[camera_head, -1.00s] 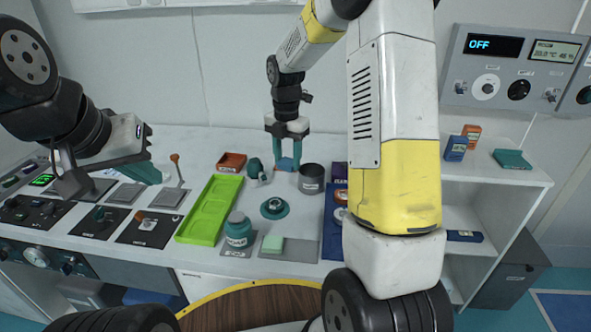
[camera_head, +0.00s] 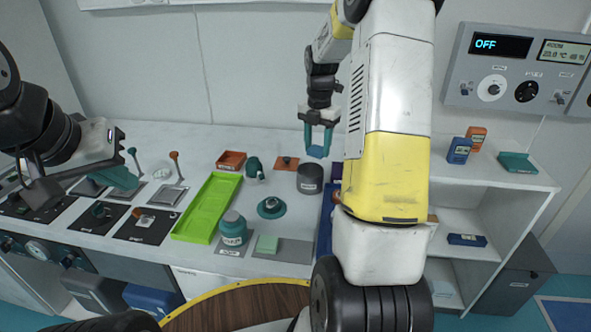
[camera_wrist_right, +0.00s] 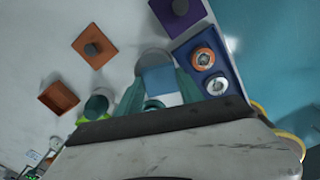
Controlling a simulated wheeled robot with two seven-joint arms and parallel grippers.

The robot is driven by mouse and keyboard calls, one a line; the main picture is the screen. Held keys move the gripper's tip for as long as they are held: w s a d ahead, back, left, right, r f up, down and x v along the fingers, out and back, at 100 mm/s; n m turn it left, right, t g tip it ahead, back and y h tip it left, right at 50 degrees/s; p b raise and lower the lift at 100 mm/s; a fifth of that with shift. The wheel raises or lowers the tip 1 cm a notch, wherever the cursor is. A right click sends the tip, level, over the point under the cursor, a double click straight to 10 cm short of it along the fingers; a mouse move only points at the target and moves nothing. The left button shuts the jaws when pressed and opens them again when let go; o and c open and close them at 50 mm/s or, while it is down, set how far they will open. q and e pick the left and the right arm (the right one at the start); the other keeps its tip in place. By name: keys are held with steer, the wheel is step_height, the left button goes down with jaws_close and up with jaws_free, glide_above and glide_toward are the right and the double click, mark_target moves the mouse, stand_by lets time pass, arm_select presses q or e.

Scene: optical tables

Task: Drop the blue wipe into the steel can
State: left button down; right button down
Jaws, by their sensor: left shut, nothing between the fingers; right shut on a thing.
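The steel can (camera_head: 310,180) is a dark grey cylinder standing on the table, right of centre in the head view. My right gripper (camera_head: 318,150) is shut on the blue wipe (camera_head: 316,152) and holds it above the can. In the right wrist view the wipe (camera_wrist_right: 158,79) sits between the teal fingers, and the pale grey can (camera_wrist_right: 152,60) shows partly behind it. The wipe covers the rest of the can there. My left gripper (camera_head: 128,168) is shut and empty over the switch panels at the left.
A lime green tray (camera_head: 208,208), a teal jar (camera_head: 235,228) and a teal round piece (camera_head: 271,207) stand left of the can. An orange plate (camera_head: 287,162) lies behind it. A blue rack (camera_wrist_right: 213,60) with round pieces is close by on the right.

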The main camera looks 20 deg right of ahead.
steer(key=shift+f, duration=0.35)
steer(key=c, duration=0.7)
jaws_free()
steer(key=shift+r, duration=0.1)
step_height(320, 180, up, 7)
steer(key=shift+r, duration=0.35)
